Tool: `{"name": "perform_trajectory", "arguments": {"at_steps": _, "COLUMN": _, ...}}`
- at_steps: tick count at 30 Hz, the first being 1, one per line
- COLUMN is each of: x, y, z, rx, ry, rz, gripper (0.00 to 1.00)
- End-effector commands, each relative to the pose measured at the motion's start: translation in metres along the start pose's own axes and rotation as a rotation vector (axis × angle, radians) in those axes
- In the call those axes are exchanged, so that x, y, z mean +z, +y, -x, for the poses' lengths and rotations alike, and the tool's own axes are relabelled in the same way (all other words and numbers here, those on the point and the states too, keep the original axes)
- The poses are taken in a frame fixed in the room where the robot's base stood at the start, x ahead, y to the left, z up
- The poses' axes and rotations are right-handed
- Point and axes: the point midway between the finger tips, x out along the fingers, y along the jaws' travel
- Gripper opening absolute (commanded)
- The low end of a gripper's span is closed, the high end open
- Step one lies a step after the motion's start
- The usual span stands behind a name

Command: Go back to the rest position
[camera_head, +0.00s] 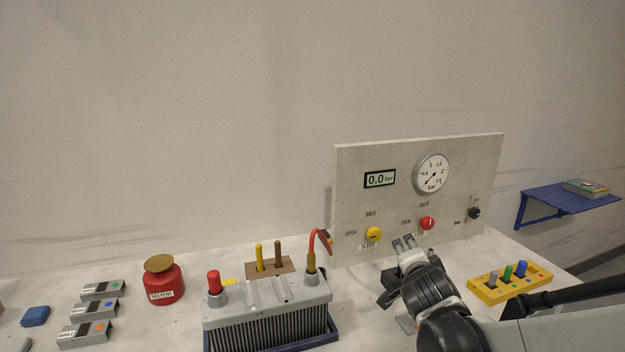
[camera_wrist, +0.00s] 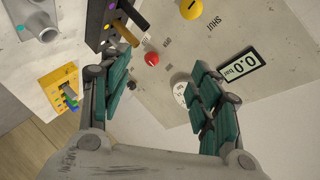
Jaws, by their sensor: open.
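My gripper (camera_head: 405,243) is in front of the lower part of the upright panel (camera_head: 465,160) in the head view, right of the yellow knob (camera_head: 374,233) and below the red knob (camera_head: 427,223). In the wrist view my gripper (camera_wrist: 165,95) has its two green-padded fingers wide apart, with nothing held between them. The red knob (camera_wrist: 152,58) shows between the fingers, beyond them. The display (camera_head: 380,179) reads 0.0 bar, and a round gauge (camera_head: 432,173) is beside it. My arm hides part of the bench at the right.
A yellow block with coloured pegs (camera_head: 482,292) stands right of my arm. Left of it are a finned grey unit (camera_head: 265,316) with a red lead, a brown peg block (camera_head: 286,265) and a red solvent can (camera_head: 164,286). A blue shelf (camera_head: 545,197) is at far right.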

Motion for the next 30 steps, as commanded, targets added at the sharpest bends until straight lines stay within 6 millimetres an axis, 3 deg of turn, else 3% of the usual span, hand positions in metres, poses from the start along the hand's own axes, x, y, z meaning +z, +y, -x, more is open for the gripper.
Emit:
{"name": "perform_trajectory", "arguments": {"at_steps": 10, "x": -0.009, "y": 0.039, "z": 0.094, "rx": 0.181, "ry": -0.158, "rz": 0.466, "gripper": 0.57}}
{"name": "perform_trajectory", "arguments": {"at_steps": 21, "x": 0.017, "y": 0.093, "z": 0.199, "rx": 0.205, "ry": -0.472, "rz": 0.951, "gripper": 0.57}}
{"name": "perform_trajectory", "arguments": {"at_steps": 25, "x": 0.028, "y": 0.106, "z": 0.224, "rx": 0.174, "ry": -0.559, "rz": 1.068, "gripper": 0.57}}
{"name": "perform_trajectory", "arguments": {"at_steps": 30, "x": 0.035, "y": 0.114, "z": 0.239, "rx": 0.147, "ry": -0.613, "rz": 1.143, "gripper": 0.57}}
